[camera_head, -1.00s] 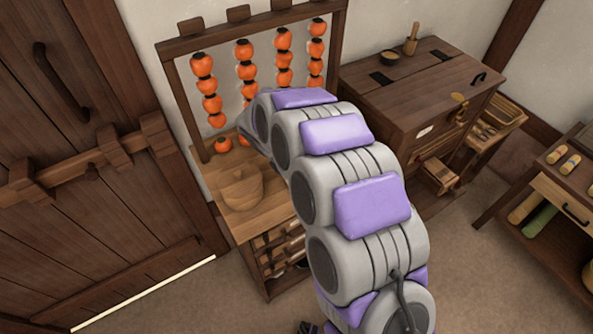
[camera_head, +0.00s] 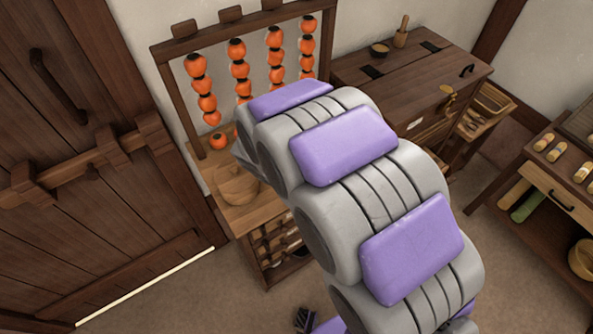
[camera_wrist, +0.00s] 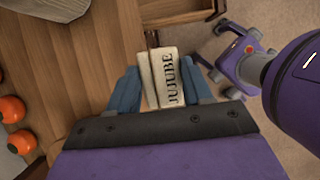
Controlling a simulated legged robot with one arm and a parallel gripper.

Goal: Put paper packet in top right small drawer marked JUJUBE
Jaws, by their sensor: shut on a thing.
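In the wrist view, the pale paper packet (camera_wrist: 172,82) has JUJUBE printed in dark letters along its face. It is between the two blue fingers of my gripper (camera_wrist: 165,88), which is shut on it. The packet is above the floor, beside the edge of a wooden top. An open wooden drawer (camera_wrist: 178,14) juts out at the top of the wrist view; no label on it can be read. In the head view, my arm hides the gripper and the packet.
The low wooden stand (camera_head: 208,172) bears a woven or wooden bowl (camera_head: 238,184) and a frame of hanging orange fruit (camera_head: 240,68). A dark chest (camera_head: 400,80) with open drawers stands right of it. A barred door (camera_head: 80,170) is at left. Floor is clear in front.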

